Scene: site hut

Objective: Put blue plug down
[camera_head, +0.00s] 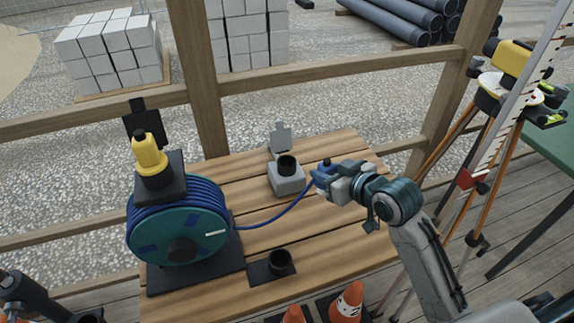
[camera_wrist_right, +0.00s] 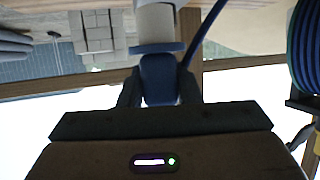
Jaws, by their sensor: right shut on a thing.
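My right gripper (camera_head: 328,178) is shut on the blue plug (camera_head: 319,177), held above the right part of the wooden table (camera_head: 330,225). In the right wrist view the blue plug (camera_wrist_right: 160,78) sits between the dark jaws (camera_wrist_right: 159,90), with a blue collar and a pale end beyond. A blue cable (camera_head: 275,218) runs from the plug to the cable reel (camera_head: 180,225). The grey box with a black round socket (camera_head: 286,177) stands just left of the plug, apart from it. A second black holder (camera_head: 280,262) is near the table's front. My left arm shows only partly at the bottom left.
A yellow plug (camera_head: 150,155) stands on top of the reel stand. Orange cones (camera_head: 346,303) stand at the front. A wooden railing (camera_head: 300,74) runs behind the table. A tripod (camera_head: 490,100) with a yellow instrument and a striped staff stand at the right.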

